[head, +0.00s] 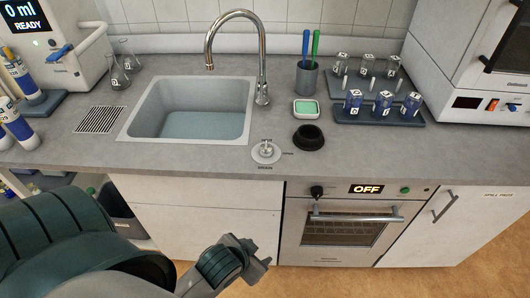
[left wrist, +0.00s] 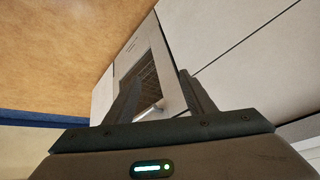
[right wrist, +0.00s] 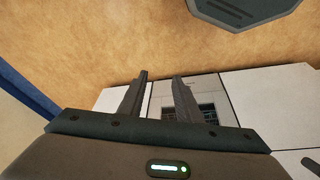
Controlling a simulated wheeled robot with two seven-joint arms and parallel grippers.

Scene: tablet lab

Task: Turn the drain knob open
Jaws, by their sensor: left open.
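The drain knob (head: 266,148) is a small pale metal knob on a round plate with dark lettering, on the grey counter just right of the sink's front corner. The sink (head: 247,112) is a light basin with water (head: 200,124) in it. My left gripper (head: 255,254) is in front of the cabinets, below the counter edge and well apart from the knob. Its fingers are open and empty in the left wrist view (left wrist: 165,85). My right gripper shows only in the right wrist view (right wrist: 160,76), its fingers apart with nothing between them.
A tall curved faucet (head: 263,60) stands behind the knob. A black ring (head: 309,137), a green sponge in a dish (head: 306,109) and a pen cup (head: 307,78) sit to its right. Vial racks (head: 378,118) stand farther right. An oven (head: 345,232) is below the counter.

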